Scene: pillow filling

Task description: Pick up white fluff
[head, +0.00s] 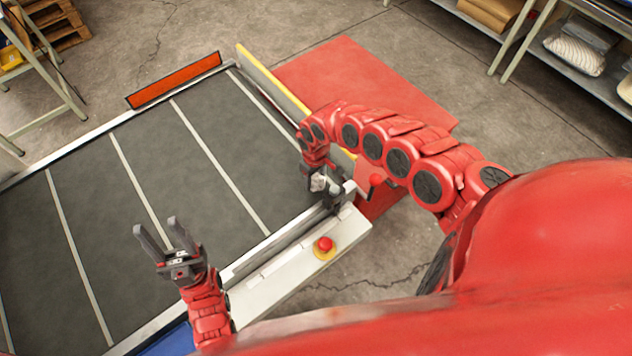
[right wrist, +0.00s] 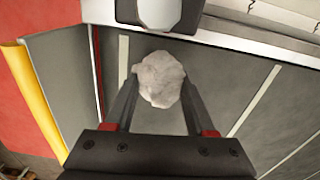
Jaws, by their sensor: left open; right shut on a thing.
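A small lump of white fluff (right wrist: 159,80) sits between the fingertips of my right gripper (right wrist: 158,92) in the right wrist view. The gripper is shut on it. In the head view my right gripper (head: 322,186) is over the right edge of the dark conveyor, with a bit of the white fluff (head: 318,183) showing; the fingers partly hide it. My left gripper (head: 157,228) is open and empty above the conveyor's near part.
The dark conveyor (head: 150,150) with pale stripes is bare. An orange bar (head: 175,80) stands at its far end, and a yellow-edged rail (head: 272,82) runs along its right side. A red button (head: 325,244) sits on the near frame. A red mat (head: 365,75) lies beyond.

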